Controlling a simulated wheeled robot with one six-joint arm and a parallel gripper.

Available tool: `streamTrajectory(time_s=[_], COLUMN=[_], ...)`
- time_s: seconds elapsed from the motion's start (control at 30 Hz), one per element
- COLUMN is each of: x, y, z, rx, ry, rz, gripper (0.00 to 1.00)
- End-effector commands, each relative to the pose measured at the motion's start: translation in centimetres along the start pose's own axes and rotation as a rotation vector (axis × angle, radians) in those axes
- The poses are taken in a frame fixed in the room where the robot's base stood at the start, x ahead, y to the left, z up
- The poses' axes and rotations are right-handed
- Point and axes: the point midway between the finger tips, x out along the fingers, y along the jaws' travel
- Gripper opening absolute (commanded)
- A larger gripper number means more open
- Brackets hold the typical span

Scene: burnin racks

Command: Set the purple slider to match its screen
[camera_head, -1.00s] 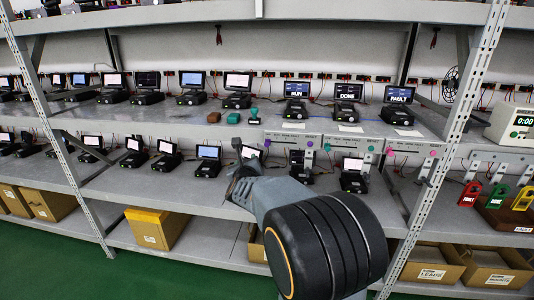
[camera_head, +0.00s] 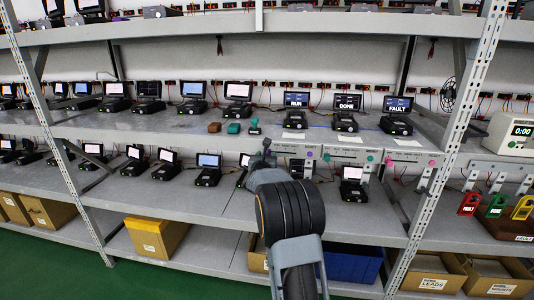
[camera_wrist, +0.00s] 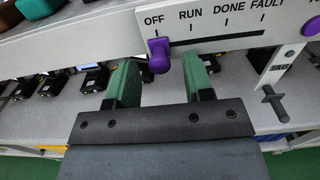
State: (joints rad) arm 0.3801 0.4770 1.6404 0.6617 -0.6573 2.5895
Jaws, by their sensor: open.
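The purple slider (camera_wrist: 159,56) is a knob on a white panel (camera_wrist: 222,20) with a dark slot marked OFF, RUN, DONE and FAULT. The knob is at the slot's left end, under OFF. My gripper (camera_wrist: 160,64) is open, its two green fingers either side of the knob in the wrist view; I cannot tell whether they touch it. In the head view my gripper (camera_head: 264,154) is at the shelf-edge panels and hides part of the left one. Above that panel a screen (camera_head: 297,99) reads RUN. Two more screens read DONE (camera_head: 347,101) and FAULT (camera_head: 398,104).
A purple button (camera_wrist: 311,26) is at the panel's right. Neighbouring panels carry teal (camera_head: 370,158) and pink (camera_head: 388,160) knobs. A dark peg-like handle (camera_wrist: 275,103) juts out below the panel. A rack upright (camera_head: 440,170) stands to the right.

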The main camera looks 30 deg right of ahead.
Motion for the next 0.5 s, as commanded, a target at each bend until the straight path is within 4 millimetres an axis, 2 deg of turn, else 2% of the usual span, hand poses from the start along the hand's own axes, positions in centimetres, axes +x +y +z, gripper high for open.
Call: streamTrajectory(time_s=[0.2, 0.5], x=[1.8, 2.3], y=[0.0, 0.1], z=[0.1, 0.0], rx=[0.0, 0.0], ry=[0.0, 0.0], rz=[0.0, 0.001], gripper=[0.47, 0.47])
